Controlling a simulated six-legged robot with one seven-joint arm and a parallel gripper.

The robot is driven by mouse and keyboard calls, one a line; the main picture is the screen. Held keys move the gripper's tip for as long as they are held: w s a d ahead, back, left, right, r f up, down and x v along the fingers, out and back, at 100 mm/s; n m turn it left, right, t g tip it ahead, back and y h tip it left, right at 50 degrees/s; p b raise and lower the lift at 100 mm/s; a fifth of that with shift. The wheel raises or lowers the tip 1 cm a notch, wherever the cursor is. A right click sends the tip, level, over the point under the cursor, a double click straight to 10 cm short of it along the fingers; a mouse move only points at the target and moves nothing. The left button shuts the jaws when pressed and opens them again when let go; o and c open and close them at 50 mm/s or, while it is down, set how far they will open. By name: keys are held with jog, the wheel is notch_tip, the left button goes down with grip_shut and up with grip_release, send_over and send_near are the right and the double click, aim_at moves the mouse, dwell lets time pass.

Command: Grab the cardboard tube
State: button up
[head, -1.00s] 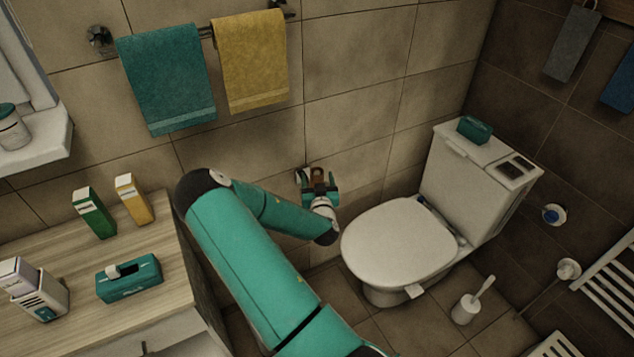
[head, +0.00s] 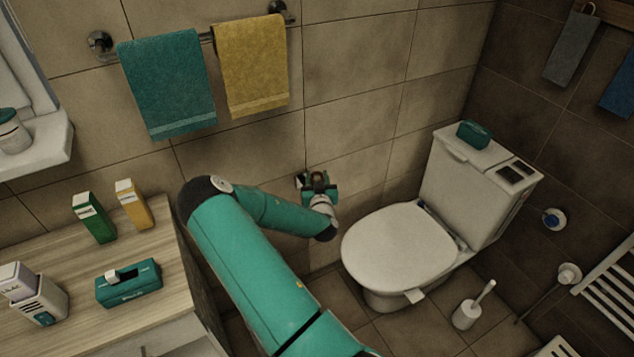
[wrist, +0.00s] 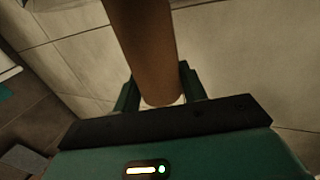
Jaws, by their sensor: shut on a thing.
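The cardboard tube (wrist: 145,50) is a plain brown cylinder. In the wrist view it runs from the top edge down to between the two green fingers of my gripper (wrist: 160,92). The fingers stand on either side of its lower end, and my gripper is shut on it. In the head view my gripper (head: 319,184) is small, near the tiled wall left of the toilet. A small brown bit of the tube (head: 318,177) shows there between the fingers; most of it is hidden.
The white toilet (head: 400,245) stands right of my gripper. A wooden counter (head: 75,262) with several boxes is at the left. A teal towel (head: 168,85) and a yellow towel (head: 250,65) hang above. A toilet brush (head: 468,311) stands on the floor at right.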

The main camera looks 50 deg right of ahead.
notch_tip(320, 180, up, 18)
dwell(0.9)
